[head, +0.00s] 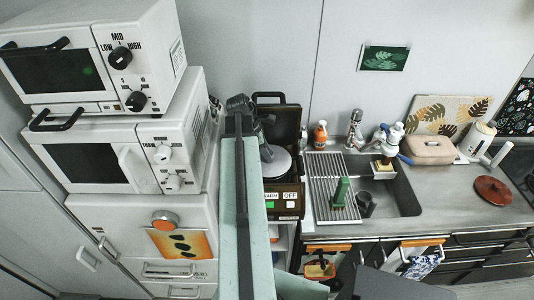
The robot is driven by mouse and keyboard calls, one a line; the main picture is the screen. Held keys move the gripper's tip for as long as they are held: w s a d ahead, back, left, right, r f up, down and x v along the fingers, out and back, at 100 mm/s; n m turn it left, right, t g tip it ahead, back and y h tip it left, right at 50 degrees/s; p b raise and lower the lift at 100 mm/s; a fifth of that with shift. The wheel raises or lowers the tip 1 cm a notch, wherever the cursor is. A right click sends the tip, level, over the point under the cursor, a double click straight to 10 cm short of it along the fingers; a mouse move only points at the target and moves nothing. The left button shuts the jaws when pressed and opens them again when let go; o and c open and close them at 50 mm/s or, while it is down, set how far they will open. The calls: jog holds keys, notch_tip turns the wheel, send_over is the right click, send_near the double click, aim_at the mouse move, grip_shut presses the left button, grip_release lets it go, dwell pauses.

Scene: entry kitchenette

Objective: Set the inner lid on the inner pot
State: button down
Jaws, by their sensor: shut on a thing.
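My gripper (267,152), dark grey, is at the end of my raised teal arm, over the brown cooker (288,206) with the WARM and OFF labels. A pale round disc (279,167), which looks like the inner lid, is at my gripper's tip, and the gripper appears shut on it. The disc lies over the cooker's opening. I cannot tell whether it touches anything below. The inner pot is not clearly visible; the disc and my arm hide the cooker's inside. The cooker's outer lid (288,122) stands open behind.
Stacked white ovens (110,160) stand close on the left. On the right are a sink with a drying rack (335,175), a green sponge-like block (340,192), bottles and a tap.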

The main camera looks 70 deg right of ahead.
jog(key=shift+f+b, duration=1.1)
jog(key=c, duration=0.9)
grip_release()
jog(key=shift+r, duration=0.15)
jog(key=p+v, duration=0.7)
jog(key=v, duration=0.1)
jog(key=shift+p, duration=0.3)
jog(key=shift+f, duration=0.25)
jog(key=shift+s, duration=0.1)
